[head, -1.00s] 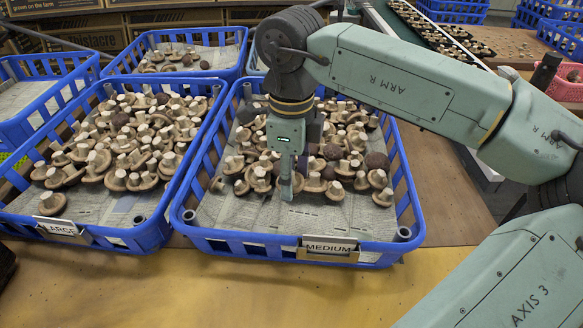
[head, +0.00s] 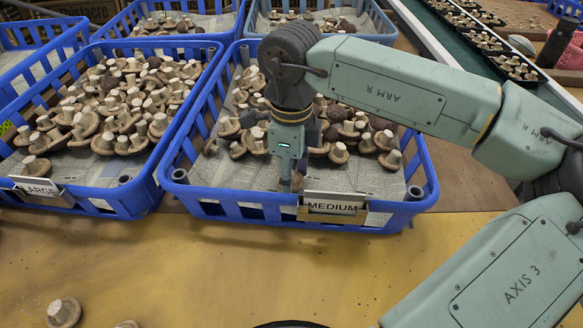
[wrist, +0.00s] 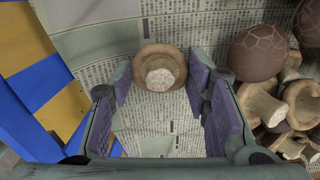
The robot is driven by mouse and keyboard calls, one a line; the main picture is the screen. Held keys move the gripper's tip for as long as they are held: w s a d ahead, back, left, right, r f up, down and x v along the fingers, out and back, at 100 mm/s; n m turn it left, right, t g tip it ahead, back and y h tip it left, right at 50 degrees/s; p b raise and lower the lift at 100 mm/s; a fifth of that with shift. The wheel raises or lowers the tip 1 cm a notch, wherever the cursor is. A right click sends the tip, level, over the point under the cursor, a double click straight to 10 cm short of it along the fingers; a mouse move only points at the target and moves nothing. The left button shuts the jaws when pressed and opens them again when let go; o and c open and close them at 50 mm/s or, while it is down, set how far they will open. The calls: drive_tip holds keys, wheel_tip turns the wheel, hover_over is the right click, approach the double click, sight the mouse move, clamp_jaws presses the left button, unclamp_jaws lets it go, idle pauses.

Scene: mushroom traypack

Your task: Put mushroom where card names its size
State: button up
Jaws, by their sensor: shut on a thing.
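My gripper (head: 288,181) is low inside the front of the blue crate with the MEDIUM card (head: 333,207), just behind that card. Several mushrooms (head: 338,150) lie in this crate behind my gripper. To the left, a blue crate with the LARGE card (head: 37,187) is heaped with mushrooms (head: 120,105).
Loose mushrooms (head: 63,312) sit on the yellow table (head: 200,275) at the front left. More blue crates stand behind. Black trays of mushrooms (head: 480,42) lie at the back right. Bare newspaper (head: 235,182) shows in the MEDIUM crate's front left.

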drive_tip(key=shift+f, duration=0.2)
drive_tip(key=o, duration=0.9)
drive_tip(key=shift+r, duration=0.1)
wheel_tip(320, 180, up, 12)
drive_tip(key=shift+f, duration=0.1)
idle(0.6)
